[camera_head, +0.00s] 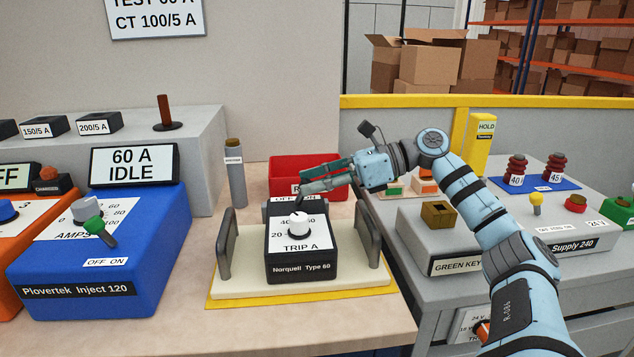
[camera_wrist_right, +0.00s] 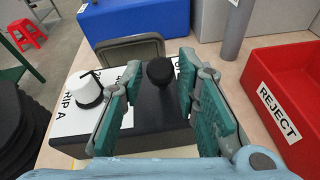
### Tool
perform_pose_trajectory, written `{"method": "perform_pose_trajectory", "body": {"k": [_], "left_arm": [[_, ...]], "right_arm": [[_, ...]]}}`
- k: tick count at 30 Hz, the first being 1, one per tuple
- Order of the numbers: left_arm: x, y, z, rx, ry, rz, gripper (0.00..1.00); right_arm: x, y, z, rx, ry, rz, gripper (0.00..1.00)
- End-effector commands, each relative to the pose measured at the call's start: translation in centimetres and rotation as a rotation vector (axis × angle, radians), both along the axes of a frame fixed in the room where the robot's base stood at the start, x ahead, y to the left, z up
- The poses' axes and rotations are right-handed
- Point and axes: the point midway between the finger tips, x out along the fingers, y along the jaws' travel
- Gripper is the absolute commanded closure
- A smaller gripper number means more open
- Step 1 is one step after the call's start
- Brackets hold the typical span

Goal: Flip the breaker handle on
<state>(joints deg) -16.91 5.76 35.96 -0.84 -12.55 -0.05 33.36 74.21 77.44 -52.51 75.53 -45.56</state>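The breaker (camera_head: 301,262) is a black box marked Norquell Type 60, with a white TRIP A dial (camera_head: 298,222), standing on a cream base between two grey upright plates. Its black round-topped handle (camera_wrist_right: 160,72) shows in the right wrist view at the far part of the box, beside a partly covered label. My right gripper (camera_head: 304,186) reaches over the back of the breaker from the right. In the wrist view its green-padded fingers (camera_wrist_right: 158,80) are open, one on either side of the handle, with gaps visible. My left gripper is not in view.
A red REJECT bin (camera_head: 285,163) stands just behind the breaker, and a grey post (camera_head: 235,178) stands behind left. A blue Plovertek unit (camera_head: 150,262) is to the left. A grey supply box (camera_head: 425,232) lies right, under my arm. The front table edge is clear.

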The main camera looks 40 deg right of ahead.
Motion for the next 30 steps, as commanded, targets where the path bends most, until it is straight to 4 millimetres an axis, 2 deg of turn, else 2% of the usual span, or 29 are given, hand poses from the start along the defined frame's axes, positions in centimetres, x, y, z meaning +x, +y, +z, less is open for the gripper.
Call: {"method": "perform_pose_trajectory", "body": {"k": [11,14,24,30], "left_arm": [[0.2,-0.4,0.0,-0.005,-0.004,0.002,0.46],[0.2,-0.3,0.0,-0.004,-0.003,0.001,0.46],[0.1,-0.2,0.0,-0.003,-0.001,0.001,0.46],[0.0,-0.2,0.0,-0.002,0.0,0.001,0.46]], "right_arm": [[0.0,-0.1,0.3,0.002,-0.004,-0.002,0.59],[0.0,0.0,1.5,0.002,-0.009,0.0,0.59],[0.0,0.0,8.4,0.003,-0.008,0.0,0.59],[-0.1,0.0,10.1,0.0,-0.002,-0.002,0.59]]}}
